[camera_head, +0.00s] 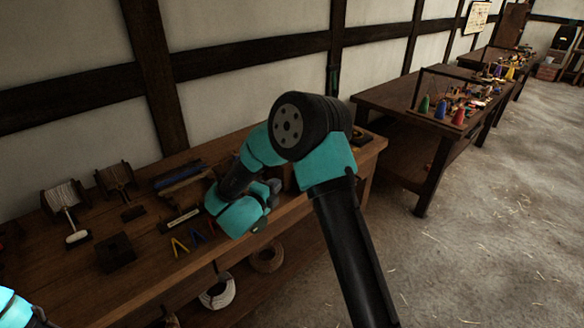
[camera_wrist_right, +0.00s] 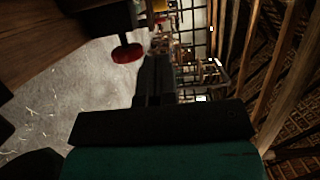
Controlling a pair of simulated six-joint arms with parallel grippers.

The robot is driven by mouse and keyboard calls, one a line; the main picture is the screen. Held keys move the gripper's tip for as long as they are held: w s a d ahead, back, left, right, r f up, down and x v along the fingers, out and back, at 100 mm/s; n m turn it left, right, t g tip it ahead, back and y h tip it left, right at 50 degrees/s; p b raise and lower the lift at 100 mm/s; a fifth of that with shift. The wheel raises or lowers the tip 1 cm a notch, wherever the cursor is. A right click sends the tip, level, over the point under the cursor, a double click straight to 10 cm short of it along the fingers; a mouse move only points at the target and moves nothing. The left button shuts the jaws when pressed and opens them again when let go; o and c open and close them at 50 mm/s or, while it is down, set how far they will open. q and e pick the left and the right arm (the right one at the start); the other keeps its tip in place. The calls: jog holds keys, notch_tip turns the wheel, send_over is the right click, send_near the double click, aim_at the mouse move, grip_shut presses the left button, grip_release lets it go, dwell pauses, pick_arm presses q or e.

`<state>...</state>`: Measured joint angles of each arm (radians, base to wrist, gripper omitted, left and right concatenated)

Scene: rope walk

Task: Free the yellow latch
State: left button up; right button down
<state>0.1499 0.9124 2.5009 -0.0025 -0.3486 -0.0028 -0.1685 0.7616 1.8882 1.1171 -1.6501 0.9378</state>
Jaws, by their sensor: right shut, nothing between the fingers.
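No part that I can clearly tell as a yellow latch shows. A small yellow V-shaped piece (camera_head: 180,246) lies near the front edge of the wooden bench (camera_head: 80,290) in the head view; I cannot tell whether it belongs to a latch. My right arm folds over the bench's right part, its wrist to the right of the yellow piece. My right gripper (camera_wrist_right: 154,66) is shut and empty in the right wrist view, with open room beyond its fingertips. Its fingers are not clear in the head view. Only a teal part of my left arm shows at the bottom left; its gripper is out of view.
A blue V-shaped piece (camera_head: 197,236) lies beside the yellow one. A dark block (camera_head: 116,252) and wound reels (camera_head: 64,197) stand on the bench's left. Rope coils (camera_head: 218,292) sit below. A second bench (camera_head: 400,101) stands right, with clear floor (camera_head: 480,240) in front.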

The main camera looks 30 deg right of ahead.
jog(key=x, duration=1.4)
jog(key=shift+f, duration=0.1)
